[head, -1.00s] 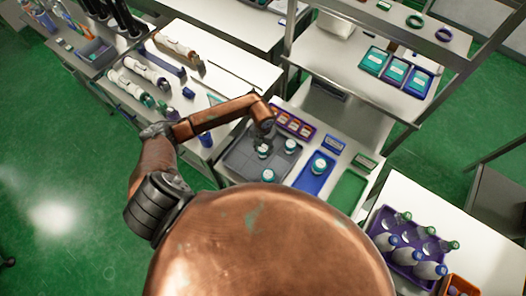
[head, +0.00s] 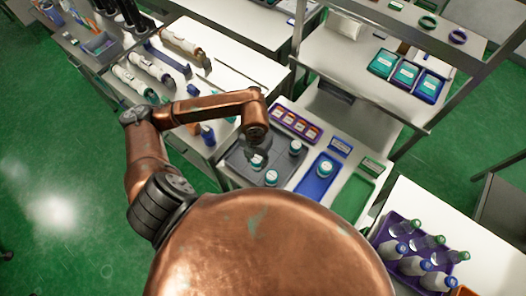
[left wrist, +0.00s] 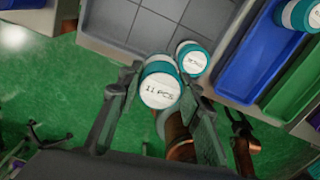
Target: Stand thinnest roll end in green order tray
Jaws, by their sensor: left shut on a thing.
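My left gripper (left wrist: 162,95) is shut on a white roll end with a teal band (left wrist: 160,88), its label reading "11 PCS". The gripper also shows in the head view (head: 257,150), over the grey tray (head: 236,164). A second roll end (left wrist: 192,60) appears close beside the held one in the left wrist view; its label is too small to read. In the head view, other roll ends (head: 295,148) (head: 271,177) stand in the grey tray. The blue tray (head: 313,187) holds one roll end (head: 324,169). The green order tray (head: 357,191) looks empty in its visible part.
A purple tray of small orange-labelled boxes (head: 296,124) lies behind the grey tray. A bottle crate (head: 391,217) stands at the right. Shelf posts and a shelf with teal packs (head: 405,73) rise behind. Long rolls (head: 150,66) lie on the left bench.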

